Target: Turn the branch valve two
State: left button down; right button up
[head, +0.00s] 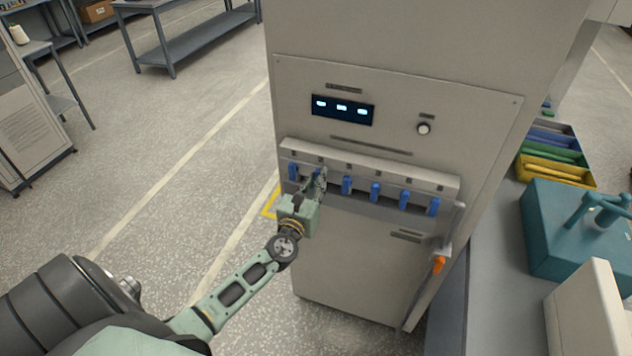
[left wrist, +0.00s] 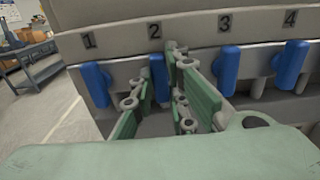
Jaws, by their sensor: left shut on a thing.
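The branch valve two is a blue lever under the number 2, and it shows between my fingers in the left wrist view (left wrist: 157,76). It hangs roughly upright. My left gripper (head: 319,182) is at the valve row on the cabinet, shut on this lever, with one green-padded finger on each side; the fingers also show in the left wrist view (left wrist: 162,98). The fingers hide the lower part of the lever. Valve one (left wrist: 96,85) is just left and valve three (left wrist: 226,70) just right, both hanging down. My right gripper is out of view.
More blue levers continue right, including valve four (left wrist: 290,64). The grey cabinet (head: 360,265) has a lit display (head: 342,109), a round knob (head: 423,128) and an orange-ended handle (head: 439,264). A teal machine (head: 560,235) stands at right. The floor left of the cabinet is clear.

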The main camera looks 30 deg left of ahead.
pick_arm(q)
jog(key=n+b, duration=0.2)
jog(key=n, duration=0.4)
jog(key=n+b, duration=0.2)
jog(key=n, duration=0.3)
jog(key=n+b, duration=0.2)
jog(key=n, duration=0.4)
jog(key=shift+a+f+n+b, duration=0.15)
jog(key=shift+f+n+b, duration=0.1)
jog(key=shift+n+b, duration=0.05)
jog(key=shift+n, duration=0.3)
dwell(0.5)
jog(key=c, duration=1.7)
grip_release()
